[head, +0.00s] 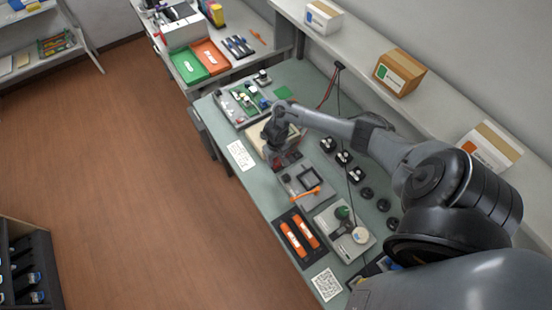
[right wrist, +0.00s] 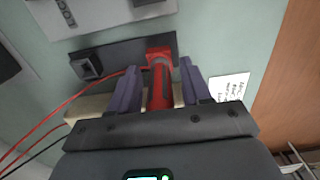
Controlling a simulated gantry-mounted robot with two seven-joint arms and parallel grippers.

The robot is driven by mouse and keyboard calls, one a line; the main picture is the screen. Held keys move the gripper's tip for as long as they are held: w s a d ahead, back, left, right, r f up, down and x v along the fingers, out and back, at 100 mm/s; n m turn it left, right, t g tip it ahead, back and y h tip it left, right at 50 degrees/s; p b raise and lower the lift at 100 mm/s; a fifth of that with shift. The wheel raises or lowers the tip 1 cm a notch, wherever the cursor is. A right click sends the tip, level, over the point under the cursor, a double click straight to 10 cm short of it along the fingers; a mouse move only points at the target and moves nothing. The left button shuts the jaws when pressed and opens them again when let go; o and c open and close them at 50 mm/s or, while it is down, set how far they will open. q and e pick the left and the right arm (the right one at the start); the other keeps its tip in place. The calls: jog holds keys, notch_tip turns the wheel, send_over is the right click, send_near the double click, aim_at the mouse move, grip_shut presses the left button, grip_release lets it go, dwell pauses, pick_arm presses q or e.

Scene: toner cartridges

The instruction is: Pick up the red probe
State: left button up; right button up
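The red probe (right wrist: 161,84) lies between the two fingers of my right gripper (right wrist: 158,70) in the right wrist view, with a visible gap on each side. The fingers are apart and do not appear to touch it. The probe's wide red end reaches over a dark tray (right wrist: 118,56), and its near end is hidden by my gripper body. In the head view my right gripper (head: 284,157) is low over the bench and hides most of the probe. My left gripper is in neither view.
A red cable (right wrist: 60,110) and a black cable run off to the left in the right wrist view. A white printed sheet (head: 241,155) lies on the green bench. A black tray with orange cartridges (head: 292,238) and several black round parts (head: 367,193) lie nearby.

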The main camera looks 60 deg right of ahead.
grip_shut()
jog(key=shift+r, duration=0.1)
